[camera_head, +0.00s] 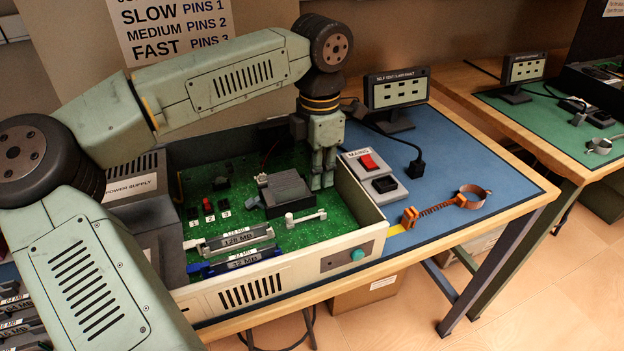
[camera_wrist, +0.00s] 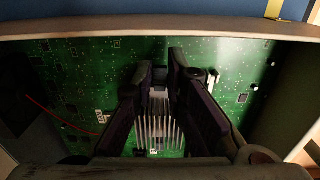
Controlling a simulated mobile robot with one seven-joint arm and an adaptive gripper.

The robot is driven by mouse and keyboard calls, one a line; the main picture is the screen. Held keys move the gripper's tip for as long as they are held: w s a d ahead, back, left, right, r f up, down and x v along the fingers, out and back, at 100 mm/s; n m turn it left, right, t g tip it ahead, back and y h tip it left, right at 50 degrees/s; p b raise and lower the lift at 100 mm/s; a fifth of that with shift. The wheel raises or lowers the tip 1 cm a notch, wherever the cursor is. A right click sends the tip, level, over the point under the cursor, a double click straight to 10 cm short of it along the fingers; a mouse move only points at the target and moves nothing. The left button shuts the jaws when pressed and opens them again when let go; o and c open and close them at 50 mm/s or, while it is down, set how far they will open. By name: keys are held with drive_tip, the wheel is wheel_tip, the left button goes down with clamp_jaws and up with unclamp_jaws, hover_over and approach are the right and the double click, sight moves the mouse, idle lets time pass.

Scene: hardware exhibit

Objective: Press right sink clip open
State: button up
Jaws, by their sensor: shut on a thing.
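The heat sink is a dark grey block (camera_head: 284,190) on the green circuit board inside the open case. Its pale fins (camera_wrist: 158,132) show in the wrist view. My gripper (camera_head: 325,184) points down at the right side of the block. In the wrist view my gripper (camera_wrist: 159,72) has its dark fingers close together around a small grey piece (camera_wrist: 158,90) at the end of the fins, which looks like the right sink clip. The clip is mostly hidden by the fingers, so its position cannot be told. A white lever (camera_head: 305,218) lies on the near side of the block.
The case's front wall (camera_head: 290,277) and right wall (camera_head: 360,203) border the board. Memory sticks (camera_head: 236,240) stand at its front left. A mains switch box (camera_head: 372,177), an orange strap (camera_head: 440,207) and a small display (camera_head: 397,88) are on the blue mat to the right.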

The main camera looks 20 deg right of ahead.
drive_tip(key=shift+d+f, duration=0.2)
drive_tip(key=shift+d, duration=0.1)
idle(0.6)
drive_tip(key=o, duration=0.5)
drive_tip(key=shift+c, duration=0.2)
idle(0.4)
wheel_tip(320, 180, up, 7)
drive_tip(key=p, duration=0.4)
drive_tip(key=shift+p, duration=0.3)
idle(0.6)
